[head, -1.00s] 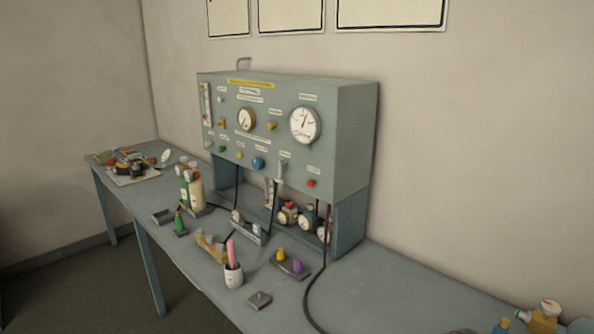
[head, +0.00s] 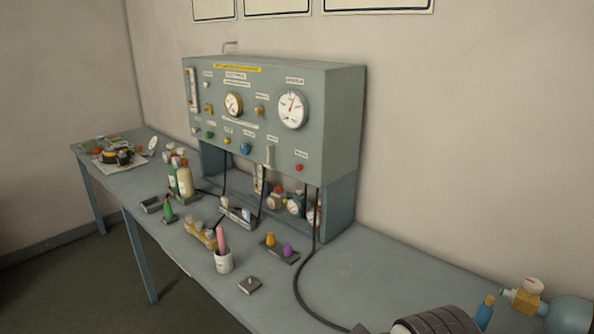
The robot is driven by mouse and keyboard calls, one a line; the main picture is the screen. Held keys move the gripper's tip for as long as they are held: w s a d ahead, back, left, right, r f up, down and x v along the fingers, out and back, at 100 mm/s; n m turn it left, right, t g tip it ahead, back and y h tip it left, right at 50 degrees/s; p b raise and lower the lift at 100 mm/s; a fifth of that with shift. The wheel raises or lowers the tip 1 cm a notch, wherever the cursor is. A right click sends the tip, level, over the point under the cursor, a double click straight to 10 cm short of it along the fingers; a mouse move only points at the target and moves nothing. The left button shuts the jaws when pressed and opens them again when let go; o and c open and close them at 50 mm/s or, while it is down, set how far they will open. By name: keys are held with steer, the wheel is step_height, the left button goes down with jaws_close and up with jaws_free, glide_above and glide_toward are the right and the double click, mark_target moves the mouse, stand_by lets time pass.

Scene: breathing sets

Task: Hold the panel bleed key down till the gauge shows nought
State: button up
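The grey-green panel box (head: 335,125) stands on the bench against the back wall. Its large white gauge (head: 293,109) has a red needle pointing up, slightly right; its figures are too small to read. A smaller brass-rimmed gauge (head: 234,104) sits to its left. Along the lower face are a green knob (head: 210,134), a yellow knob (head: 228,141), a blue knob (head: 246,148), a pale upright lever (head: 269,155) and a red button (head: 299,167). The labels are unreadable, so I cannot tell which is the bleed key. My gripper is not in view.
The long bench (head: 350,270) carries a white cup (head: 223,261), bottles (head: 184,180) and small parts. A black hose (head: 300,275) runs from the panel along the bench to the front. A ribbed dark object (head: 440,320) and a teal cylinder (head: 570,315) lie at lower right.

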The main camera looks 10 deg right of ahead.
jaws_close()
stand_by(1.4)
